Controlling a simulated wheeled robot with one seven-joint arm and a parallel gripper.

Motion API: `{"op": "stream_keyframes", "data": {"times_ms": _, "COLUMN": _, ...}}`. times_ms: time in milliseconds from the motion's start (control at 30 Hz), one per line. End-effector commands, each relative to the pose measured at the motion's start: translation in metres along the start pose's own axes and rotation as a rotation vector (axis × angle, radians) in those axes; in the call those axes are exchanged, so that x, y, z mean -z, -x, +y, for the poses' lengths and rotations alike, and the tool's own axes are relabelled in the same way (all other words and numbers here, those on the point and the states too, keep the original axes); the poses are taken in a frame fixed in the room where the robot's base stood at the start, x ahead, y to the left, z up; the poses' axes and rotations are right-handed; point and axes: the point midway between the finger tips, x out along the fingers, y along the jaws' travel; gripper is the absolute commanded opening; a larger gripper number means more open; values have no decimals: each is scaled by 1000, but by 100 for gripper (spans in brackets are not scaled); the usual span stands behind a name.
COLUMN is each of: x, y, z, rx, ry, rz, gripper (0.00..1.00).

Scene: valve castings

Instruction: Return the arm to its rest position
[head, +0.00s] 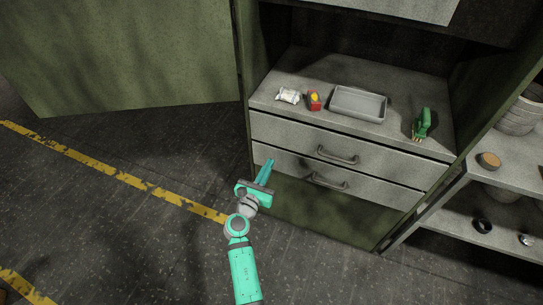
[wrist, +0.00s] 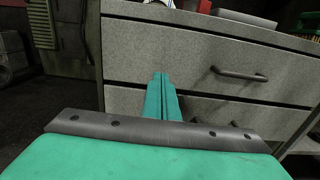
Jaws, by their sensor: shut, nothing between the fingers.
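My gripper (head: 266,171) is in front of the left part of the drawers in the head view, low and apart from the counter top. Its two teal fingers are together with nothing between them. In the wrist view the shut fingers (wrist: 162,94) point toward the drawer fronts. My arm reaches up from the bottom of the head view.
The cabinet has an upper drawer (head: 291,136) and a lower drawer (head: 292,174), both shut. On its top are a grey tray (head: 358,104), a red box (head: 314,101), a white item (head: 288,95) and a green item (head: 422,124). Shelves (head: 475,200) stand right. Floor at left is clear.

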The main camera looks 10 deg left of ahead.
Motion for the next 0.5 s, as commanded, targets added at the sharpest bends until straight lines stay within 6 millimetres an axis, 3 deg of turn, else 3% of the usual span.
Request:
{"op": "stream_keyframes", "data": {"times_ms": 300, "x": 3, "y": 7, "z": 0, "rx": -4, "ry": -9, "rz": 5, "gripper": 0}}
{"op": "stream_keyframes", "data": {"times_ms": 367, "x": 9, "y": 11, "z": -4, "rx": -9, "ry": -37, "rz": 18, "gripper": 0}}
{"op": "stream_keyframes", "data": {"times_ms": 500, "x": 40, "y": 38, "z": -22, "rx": -33, "ry": -195, "rz": 83, "gripper": 0}}
